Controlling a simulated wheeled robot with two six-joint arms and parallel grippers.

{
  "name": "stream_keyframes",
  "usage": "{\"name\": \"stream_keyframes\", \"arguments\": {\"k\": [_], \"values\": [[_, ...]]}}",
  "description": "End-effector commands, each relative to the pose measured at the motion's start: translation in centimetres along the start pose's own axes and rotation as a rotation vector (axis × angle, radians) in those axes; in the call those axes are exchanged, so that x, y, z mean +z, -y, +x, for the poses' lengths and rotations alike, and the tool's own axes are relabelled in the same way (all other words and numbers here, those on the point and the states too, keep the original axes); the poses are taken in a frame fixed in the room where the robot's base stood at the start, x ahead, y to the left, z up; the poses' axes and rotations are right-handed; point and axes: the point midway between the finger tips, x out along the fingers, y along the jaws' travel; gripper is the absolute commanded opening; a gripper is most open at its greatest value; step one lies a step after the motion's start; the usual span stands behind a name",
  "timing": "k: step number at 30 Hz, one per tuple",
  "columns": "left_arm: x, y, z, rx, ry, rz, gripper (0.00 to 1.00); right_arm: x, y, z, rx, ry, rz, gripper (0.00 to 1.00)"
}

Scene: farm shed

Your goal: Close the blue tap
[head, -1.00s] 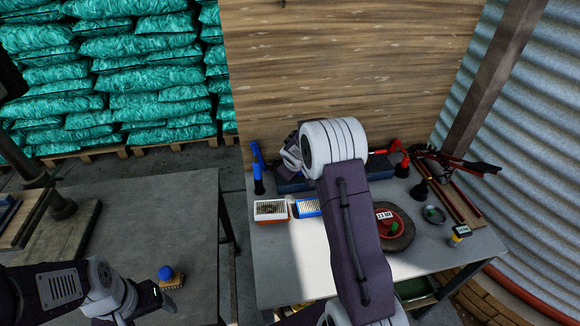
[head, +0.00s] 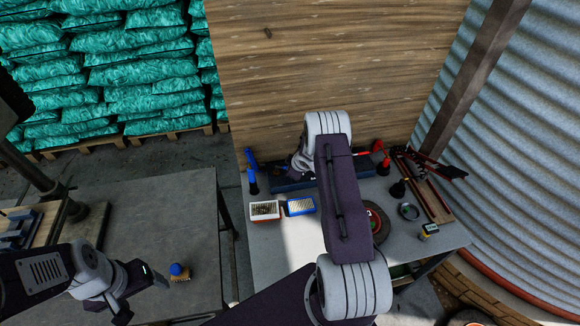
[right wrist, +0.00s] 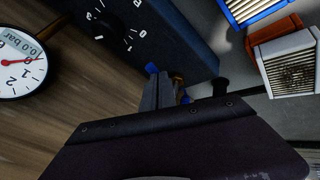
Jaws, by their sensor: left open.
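The blue tap (head: 250,165) has a blue lever and stands at the left end of a dark blue unit on the far workbench. In the right wrist view, bits of blue (right wrist: 152,68) and brass show around my right gripper's grey fingers (right wrist: 160,90). The fingers are close to these bits; I cannot tell whether they touch or how far they are open. In the head view, my right gripper is mostly hidden behind its arm, right of the blue tap. My left gripper (head: 143,298) is open and empty over the near left table.
A red tap (head: 378,150) stands at the unit's right end. A gauge (right wrist: 20,62) reads 0.0 bar beside a dial panel (right wrist: 125,30). An orange-white box (head: 264,211) and a blue-white box (head: 300,206) lie in front. A blue-knobbed block (head: 179,271) is beside my left gripper.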

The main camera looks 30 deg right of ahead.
Motion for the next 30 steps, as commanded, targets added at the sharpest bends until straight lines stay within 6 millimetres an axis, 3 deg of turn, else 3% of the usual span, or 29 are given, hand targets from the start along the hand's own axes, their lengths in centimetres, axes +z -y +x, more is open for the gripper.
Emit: {"name": "stream_keyframes", "arguments": {"k": [13, 30], "values": [[-0.2, 0.0, -1.6, 0.0, 0.0, 0.0, 0.77, 0.5, -0.5, 0.3, -0.006, 0.013, 0.006, 0.0], [-0.2, 0.0, -1.7, 0.0, 0.0, 0.0, 0.77, 0.3, -0.7, 0.4, -0.003, 0.008, 0.004, 0.0]]}}
